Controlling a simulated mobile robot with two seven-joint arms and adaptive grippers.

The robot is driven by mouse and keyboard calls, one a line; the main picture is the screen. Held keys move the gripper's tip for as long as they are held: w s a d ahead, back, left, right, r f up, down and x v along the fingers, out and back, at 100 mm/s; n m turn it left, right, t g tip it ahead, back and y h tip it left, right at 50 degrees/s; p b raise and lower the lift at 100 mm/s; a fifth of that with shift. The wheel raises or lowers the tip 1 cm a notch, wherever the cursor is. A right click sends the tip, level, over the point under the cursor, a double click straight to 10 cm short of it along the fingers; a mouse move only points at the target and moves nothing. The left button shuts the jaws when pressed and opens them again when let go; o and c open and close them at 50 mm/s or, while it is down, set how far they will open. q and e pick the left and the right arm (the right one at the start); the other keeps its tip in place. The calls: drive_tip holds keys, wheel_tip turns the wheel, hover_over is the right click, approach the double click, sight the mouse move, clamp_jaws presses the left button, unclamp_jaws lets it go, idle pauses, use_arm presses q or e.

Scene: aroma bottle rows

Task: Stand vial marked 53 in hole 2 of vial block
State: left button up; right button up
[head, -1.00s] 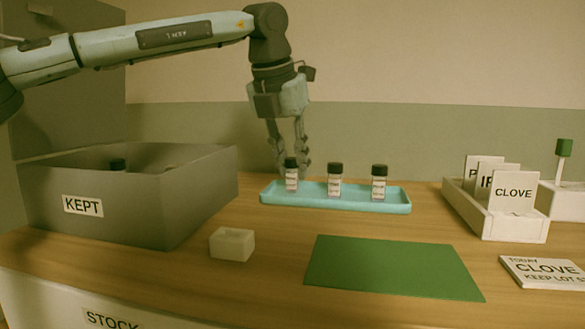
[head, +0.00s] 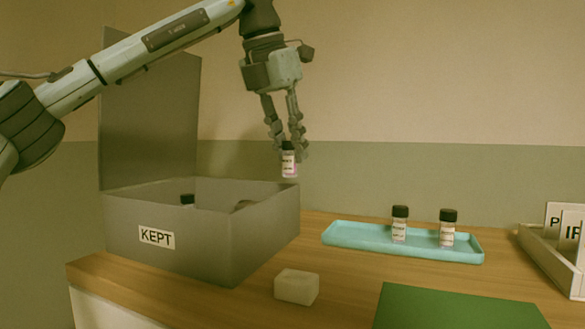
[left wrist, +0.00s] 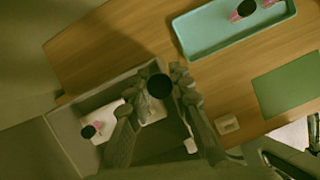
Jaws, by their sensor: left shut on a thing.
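My left gripper (head: 286,146) is shut on a small clear vial (head: 288,164) with a black cap and a white label. The vial hangs upright above the back right of the grey KEPT box; its number is too small to read. In the left wrist view its black cap (left wrist: 159,86) shows between the fingers. Inside the box, a pale block (left wrist: 109,112), probably the vial block, is partly hidden by my gripper. A black-capped vial (left wrist: 90,131) stands at its left part; its cap also shows in the head view (head: 187,199). Hole numbers are not readable. My right gripper is not seen.
The KEPT box (head: 215,245) has high walls and a raised lid (head: 150,115). A turquoise tray (head: 345,238) holds two black-capped vials (head: 400,224) (head: 447,228). A small white block (head: 297,287) and a green mat (head: 450,312) lie in front. A card rack (head: 550,257) stands right.

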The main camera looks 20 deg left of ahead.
use_arm(q)
drive_tip(key=s+a+n+y+p, duration=0.35)
drive_tip(key=a+n+p, duration=0.5)
drive_tip(key=a, duration=0.45)
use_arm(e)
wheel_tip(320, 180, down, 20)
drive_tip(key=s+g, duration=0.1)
use_arm(q)
wheel_tip(320, 180, down, 10)
drive_tip(key=b, duration=0.4)
drive_tip(key=shift+s+a+r, duration=0.1)
drive_tip(key=shift+a+r, duration=0.05)
drive_tip(key=shift+f, duration=0.25)
drive_tip(key=shift+r, duration=0.1)
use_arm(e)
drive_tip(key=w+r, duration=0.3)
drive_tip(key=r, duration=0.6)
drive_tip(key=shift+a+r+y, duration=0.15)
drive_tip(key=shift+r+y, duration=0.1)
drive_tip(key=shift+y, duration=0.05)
use_arm(q)
drive_tip(key=shift+f+b, duration=0.3)
drive_tip(key=shift+b, duration=0.05)
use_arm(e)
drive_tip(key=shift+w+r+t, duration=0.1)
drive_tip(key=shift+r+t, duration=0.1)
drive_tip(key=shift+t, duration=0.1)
